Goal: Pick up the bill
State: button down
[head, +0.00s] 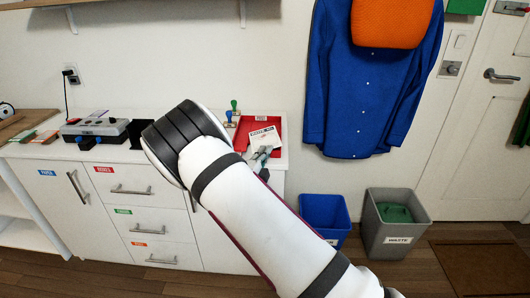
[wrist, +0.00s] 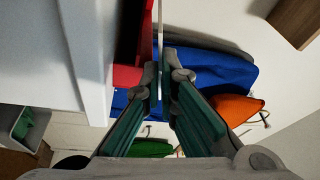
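The bill (head: 263,138), a white sheet with a printed heading, stands tilted over the red tray (head: 279,127) at the right end of the white cabinet's top. My gripper (head: 263,153) is at its lower edge. In the wrist view the bill (wrist: 160,28) is seen edge-on as a thin pale line between the fingertips. My gripper (wrist: 162,85) looks shut on it there, with the fingertips close together. The red tray (wrist: 127,76) lies just left of the fingers. Whether the bill still touches the tray is hidden.
Two stamps (head: 232,112) stand left of the tray. A grey device (head: 95,128) sits further left. A blue jacket (head: 345,90) hangs on the wall at right. A blue bin (head: 322,212) and a grey waste bin (head: 392,232) stand on the floor beside the cabinet.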

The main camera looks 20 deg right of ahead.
notch_tip(320, 180, up, 3)
jog(key=shift+s+r+p, duration=0.1)
jog(key=shift+r+p, duration=0.05)
jog(key=shift+p, duration=0.15)
jog(key=s+a+r+p, duration=0.1)
jog(key=s+a+p, duration=0.1)
jog(key=s, duration=1.3)
jog(key=shift+s+a, duration=0.2)
jog(key=shift+a, duration=0.5)
jog(key=shift+r, duration=0.1)
